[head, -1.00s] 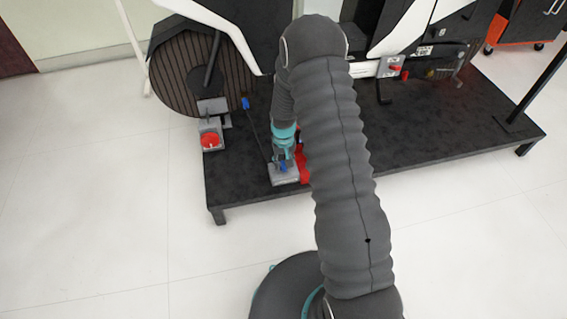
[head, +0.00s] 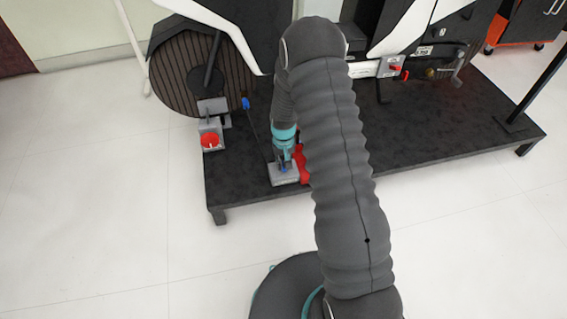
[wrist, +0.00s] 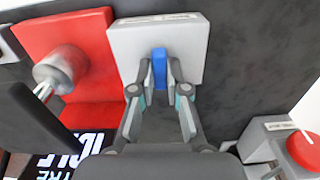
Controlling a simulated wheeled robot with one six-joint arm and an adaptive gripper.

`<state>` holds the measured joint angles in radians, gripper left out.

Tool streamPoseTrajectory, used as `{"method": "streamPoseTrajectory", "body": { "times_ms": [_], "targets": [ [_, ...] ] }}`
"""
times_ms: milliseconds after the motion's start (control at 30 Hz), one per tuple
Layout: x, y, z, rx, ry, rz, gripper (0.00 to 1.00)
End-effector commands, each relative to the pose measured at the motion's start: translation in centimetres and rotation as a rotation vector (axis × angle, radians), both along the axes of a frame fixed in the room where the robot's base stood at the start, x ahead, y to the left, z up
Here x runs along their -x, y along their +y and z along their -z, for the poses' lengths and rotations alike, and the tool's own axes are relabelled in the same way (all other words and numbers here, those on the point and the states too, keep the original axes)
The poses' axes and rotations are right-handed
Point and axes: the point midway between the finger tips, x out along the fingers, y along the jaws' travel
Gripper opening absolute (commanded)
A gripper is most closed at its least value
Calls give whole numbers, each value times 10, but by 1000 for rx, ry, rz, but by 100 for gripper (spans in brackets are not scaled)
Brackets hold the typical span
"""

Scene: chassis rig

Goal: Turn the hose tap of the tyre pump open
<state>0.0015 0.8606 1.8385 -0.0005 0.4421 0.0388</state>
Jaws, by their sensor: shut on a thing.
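The hose tap shows as a blue handle (wrist: 159,68) on a light grey block (wrist: 188,45) in the wrist view. My gripper (wrist: 160,78) is shut on the blue handle, with one finger on each side of it. The handle stands lengthwise, in line with the fingers, in that view. In the head view, my gripper (head: 284,163) points down at the grey block (head: 290,178) at the platform's front edge. Only a little blue shows there, and my arm hides part of the area.
A red block (wrist: 90,45) with a grey cylinder (wrist: 60,68) stands beside the grey block. A red knob (head: 210,140) on a grey box is to the left, near a wheel (head: 185,70). The dark platform (head: 430,135) is mostly clear at right.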

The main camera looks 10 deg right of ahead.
Motion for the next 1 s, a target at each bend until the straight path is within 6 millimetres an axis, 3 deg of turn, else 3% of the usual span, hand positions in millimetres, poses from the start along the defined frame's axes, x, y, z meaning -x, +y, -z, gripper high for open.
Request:
{"method": "streamPoseTrajectory", "body": {
  "times_ms": [267, 1000],
  "targets": [
    [0, 0, 2, 0, 1, 169, 0],
    [0, 0, 1, 0, 0, 867, 0]
  ]
}}
